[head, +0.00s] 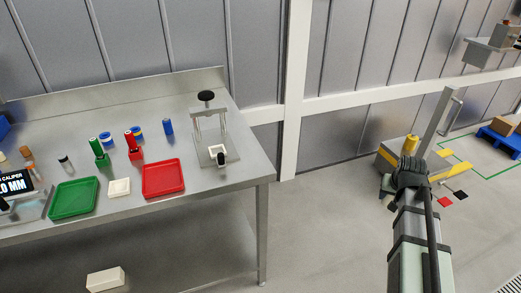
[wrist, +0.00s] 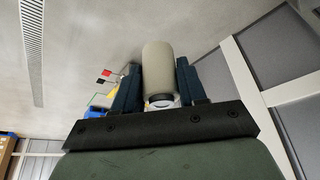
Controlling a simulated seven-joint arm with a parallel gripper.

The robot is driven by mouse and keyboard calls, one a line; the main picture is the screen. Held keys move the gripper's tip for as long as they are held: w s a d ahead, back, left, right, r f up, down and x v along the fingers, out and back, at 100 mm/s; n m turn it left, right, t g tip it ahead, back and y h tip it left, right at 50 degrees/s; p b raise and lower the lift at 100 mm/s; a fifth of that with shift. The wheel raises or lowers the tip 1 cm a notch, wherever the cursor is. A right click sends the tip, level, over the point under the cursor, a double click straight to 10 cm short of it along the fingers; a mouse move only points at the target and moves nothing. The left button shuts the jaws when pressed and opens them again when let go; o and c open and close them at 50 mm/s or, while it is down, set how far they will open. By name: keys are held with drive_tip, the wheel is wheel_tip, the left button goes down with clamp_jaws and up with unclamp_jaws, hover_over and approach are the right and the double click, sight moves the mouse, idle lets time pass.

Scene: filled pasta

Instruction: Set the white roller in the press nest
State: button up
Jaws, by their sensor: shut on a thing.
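A pale, off-white cylinder, which looks like the white roller (wrist: 158,72), stands between the two dark fingers of my gripper (wrist: 158,66) in the wrist view. My gripper is shut on it, and its outer end points away from the palm. In the head view my gripper (head: 411,173) is at the right, over the floor and well clear of the table. The fingers and roller are hard to make out there. The press (head: 210,125) stands at the table's right end, with a black knob on top. Its pale square nest (head: 217,151) sits on the base and looks empty.
A yellow-and-grey lifter stands behind my arm. Open floor separates table and gripper.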

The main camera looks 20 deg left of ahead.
drive_tip(key=s+a+r+n+y, duration=0.1)
drive_tip(key=a+r+n, duration=0.15)
drive_tip(key=a, duration=0.75)
drive_tip(key=s+a+r+n, duration=0.1)
drive_tip(key=a+r, duration=0.2)
drive_tip(key=a, duration=0.8)
drive_tip(key=s+a+r+n+y, duration=0.1)
drive_tip(key=s+a+r+n, duration=0.1)
drive_tip(key=a, duration=0.8)
wheel_tip(320, 180, up, 14)
drive_tip(key=n+g+y, duration=0.1)
drive_tip(key=n+g, duration=0.1)
drive_tip(key=n, duration=0.2)
hover_over(215, 149)
drive_tip(key=d, duration=0.1)
drive_tip(key=shift+n, duration=0.45)
drive_tip(key=shift+s+d+f, duration=0.1)
drive_tip(key=shift+s+f, duration=0.05)
drive_tip(key=shift+f, duration=1.6)
drive_tip(key=shift+s+d+f, duration=0.15)
drive_tip(key=shift+s+f, duration=0.05)
drive_tip(key=shift+f, duration=1.5)
drive_tip(key=shift+s+d+f, duration=0.1)
drive_tip(key=shift+s+f, duration=0.05)
drive_tip(key=shift+f, duration=1.6)
drive_tip(key=shift+f, duration=0.1)
drive_tip(key=o, duration=1.1)
